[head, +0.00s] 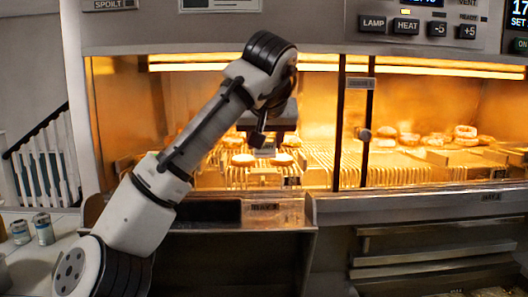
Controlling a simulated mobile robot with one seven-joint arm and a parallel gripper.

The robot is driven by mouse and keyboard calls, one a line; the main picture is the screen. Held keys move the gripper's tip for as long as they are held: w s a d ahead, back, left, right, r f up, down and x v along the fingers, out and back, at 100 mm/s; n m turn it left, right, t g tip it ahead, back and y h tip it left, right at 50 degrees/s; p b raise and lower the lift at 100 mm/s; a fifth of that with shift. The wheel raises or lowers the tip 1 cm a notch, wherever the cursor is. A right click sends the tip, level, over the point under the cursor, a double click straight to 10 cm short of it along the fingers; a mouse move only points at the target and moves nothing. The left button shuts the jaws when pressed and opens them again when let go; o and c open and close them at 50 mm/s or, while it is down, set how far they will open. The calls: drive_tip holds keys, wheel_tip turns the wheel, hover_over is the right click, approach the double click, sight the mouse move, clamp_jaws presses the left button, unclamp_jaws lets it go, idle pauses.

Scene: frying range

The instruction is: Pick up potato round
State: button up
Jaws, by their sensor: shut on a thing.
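My gripper (267,141) reaches into the lit warming cabinet on the left side of its divider. It is shut on a potato round (267,149), which is mostly hidden between the fingers and hard to make out. More rounds lie on the wire rack below and around it: one at the front left (243,160), one at the front right (283,159), and others just behind, at the left (233,142) and at the right (292,141).
A dark upright divider (353,130) stands right of my gripper. Beyond it, several ring-shaped and round pieces (465,131) lie on the right rack. A metal ledge (270,215) runs below the opening. Two cans (43,229) stand on the counter at left.

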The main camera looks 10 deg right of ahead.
drive_tip(key=s+a+b, duration=0.3)
drive_tip(key=s+b, duration=0.1)
drive_tip(key=s, duration=1.1)
drive_tip(key=shift+b, duration=0.35)
drive_tip(key=shift+s, duration=0.1)
